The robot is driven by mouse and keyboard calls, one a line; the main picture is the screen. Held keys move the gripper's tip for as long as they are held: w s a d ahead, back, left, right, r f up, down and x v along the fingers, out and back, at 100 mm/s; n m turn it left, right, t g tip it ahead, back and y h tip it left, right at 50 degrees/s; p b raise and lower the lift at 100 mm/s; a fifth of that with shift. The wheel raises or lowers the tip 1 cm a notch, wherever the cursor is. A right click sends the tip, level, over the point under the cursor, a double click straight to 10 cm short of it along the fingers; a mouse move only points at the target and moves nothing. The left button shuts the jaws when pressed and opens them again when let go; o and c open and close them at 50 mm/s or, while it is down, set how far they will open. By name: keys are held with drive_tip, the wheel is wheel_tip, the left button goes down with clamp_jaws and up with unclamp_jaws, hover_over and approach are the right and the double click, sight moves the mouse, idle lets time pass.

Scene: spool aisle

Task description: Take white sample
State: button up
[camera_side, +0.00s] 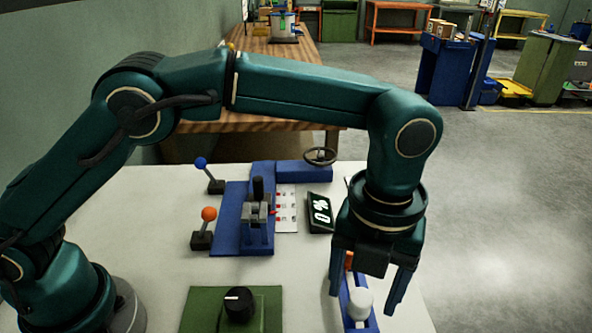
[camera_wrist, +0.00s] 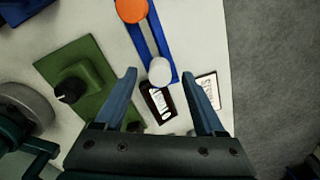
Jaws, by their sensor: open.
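The white sample (camera_side: 360,303) is a rounded white piece at the near end of a narrow blue holder (camera_side: 344,297). It also shows in the wrist view (camera_wrist: 160,71), at the end of the blue strip. An orange piece (camera_wrist: 131,10) sits farther along the same holder, and a bit of it shows in the side view (camera_side: 348,260). My gripper (camera_side: 361,298) points down over the holder, its fingers apart and empty. In the wrist view my gripper (camera_wrist: 166,73) has the white sample between the lines of its fingertips, just ahead of them. I see no contact.
A green plate with a black knob (camera_side: 238,304) lies left of the holder. Two levers, blue-topped (camera_side: 201,163) and orange-topped (camera_side: 209,214), a blue fixture (camera_side: 230,225), a handwheel (camera_side: 320,156) and a percent display (camera_side: 320,212) stand behind.

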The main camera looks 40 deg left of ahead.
drive_tip(key=shift+f, duration=0.85)
clamp_jaws()
drive_tip(key=shift+r, duration=0.1)
